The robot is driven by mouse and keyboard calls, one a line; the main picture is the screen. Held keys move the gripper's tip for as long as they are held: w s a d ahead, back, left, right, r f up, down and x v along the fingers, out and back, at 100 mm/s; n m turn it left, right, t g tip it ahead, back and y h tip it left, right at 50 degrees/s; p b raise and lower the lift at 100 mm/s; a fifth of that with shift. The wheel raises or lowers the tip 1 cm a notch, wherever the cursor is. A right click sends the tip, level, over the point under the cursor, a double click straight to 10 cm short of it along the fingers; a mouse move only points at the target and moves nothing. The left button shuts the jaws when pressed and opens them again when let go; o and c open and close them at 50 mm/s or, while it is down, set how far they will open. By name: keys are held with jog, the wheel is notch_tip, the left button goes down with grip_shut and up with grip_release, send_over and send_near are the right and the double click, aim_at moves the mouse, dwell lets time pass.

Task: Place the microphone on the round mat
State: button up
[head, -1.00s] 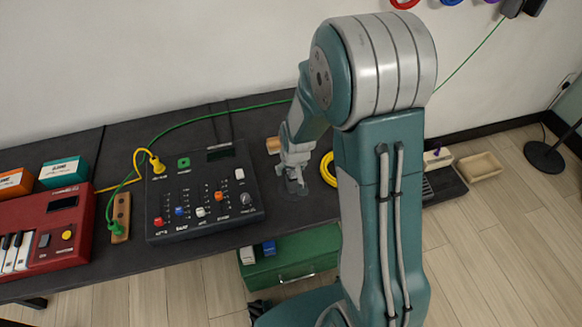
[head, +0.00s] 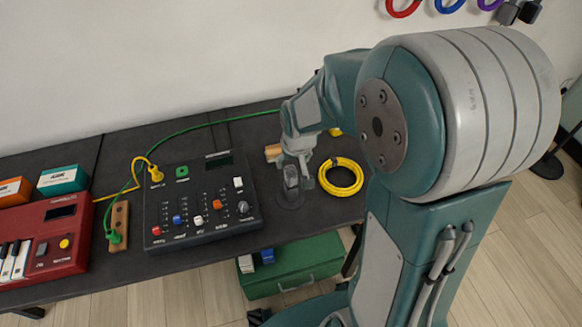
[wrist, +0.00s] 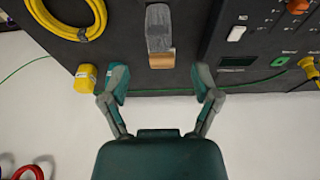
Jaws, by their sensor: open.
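I cannot tell whether the disc is the mat or the microphone's own base. My gripper (head: 294,165) is above and around this spot, partly hiding it. In the wrist view my gripper (wrist: 161,86) is open and empty, and the grey piece (wrist: 158,28) shows ahead of its fingers. A tan wooden piece (wrist: 161,60) adjoins it in that view. No contact with the fingers is visible.
A black mixer (head: 200,195) is left of the gripper. A yellow cable coil (head: 340,176) lies to the right. A green cable (head: 238,117) runs along the table's back. A red keyboard (head: 45,240) is far left. A green box (head: 290,268) is below the table.

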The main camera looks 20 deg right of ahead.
jog(key=s+r+t, duration=0.2)
jog(key=s+r, duration=1.4)
jog(key=s, duration=0.2)
jog(key=shift+s+r, duration=0.35)
